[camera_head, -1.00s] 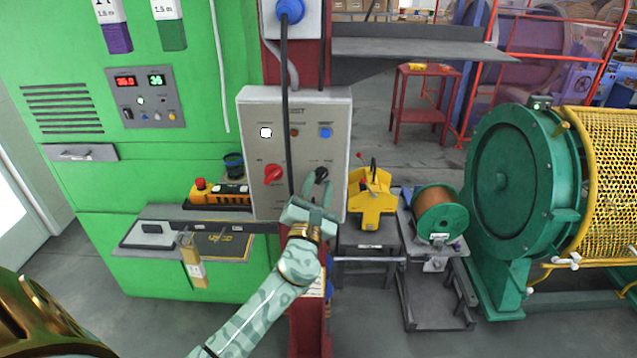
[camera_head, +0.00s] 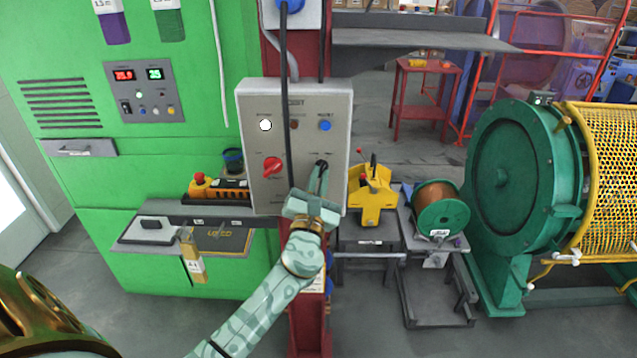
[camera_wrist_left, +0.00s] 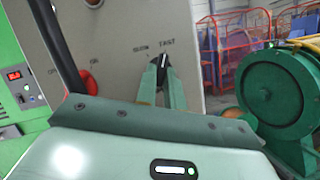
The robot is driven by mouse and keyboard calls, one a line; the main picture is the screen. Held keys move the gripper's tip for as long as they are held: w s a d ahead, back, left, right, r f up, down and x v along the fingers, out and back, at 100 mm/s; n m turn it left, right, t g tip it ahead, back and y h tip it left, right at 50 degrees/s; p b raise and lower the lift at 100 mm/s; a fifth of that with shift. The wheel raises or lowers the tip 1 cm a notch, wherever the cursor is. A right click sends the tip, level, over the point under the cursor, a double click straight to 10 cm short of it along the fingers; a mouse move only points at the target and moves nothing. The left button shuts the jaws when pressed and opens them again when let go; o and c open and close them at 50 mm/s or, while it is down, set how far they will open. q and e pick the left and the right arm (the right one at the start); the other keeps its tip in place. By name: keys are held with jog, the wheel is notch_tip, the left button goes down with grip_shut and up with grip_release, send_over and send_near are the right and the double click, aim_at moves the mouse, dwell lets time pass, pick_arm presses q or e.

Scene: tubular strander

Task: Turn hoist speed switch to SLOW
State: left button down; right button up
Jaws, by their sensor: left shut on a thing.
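The hoist control box (camera_head: 297,95) is a light grey panel on a dark red post. Its hoist speed switch (camera_head: 321,164) is a small black knob at the lower right. The knob also shows in the left wrist view (camera_wrist_left: 164,60), its white mark pointing up, closer to the FAST label than to the blurred label on its left. My left gripper (camera_head: 319,180) reaches up from below and is shut on this knob, with a pale green finger on each side in the left wrist view (camera_wrist_left: 163,78). The fingers hide part of the knob. My right gripper is not in view.
A red knob (camera_head: 272,168) sits left of the switch. A white button (camera_head: 265,125) and a blue button (camera_head: 325,125) are above. A dark cable (camera_head: 285,70) hangs down across the panel. A grey shelf (camera_head: 415,46) juts out at the upper right.

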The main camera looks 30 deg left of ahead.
pick_arm(q)
jog(key=shift+w+d+n+g+y+b, duration=0.15)
jog(key=shift+n+g+y+b, duration=0.9)
jog(key=shift+n, duration=1.6)
jog(key=shift+w+d+n+g+y+b, duration=0.15)
jog(key=shift+n+g+y+b, duration=0.25)
jog(key=shift+n+y+b, duration=1.35)
jog(key=shift+d+n+g+y+b, duration=0.2)
jog(key=shift+n+g+y+b, duration=0.45)
jog(key=shift+n+b, duration=2.1)
jog(key=shift+n+g+p, duration=0.3)
jog(key=shift+n+p, duration=0.4)
jog(key=shift+n, duration=0.35)
jog(key=c, duration=1.5)
grip_release()
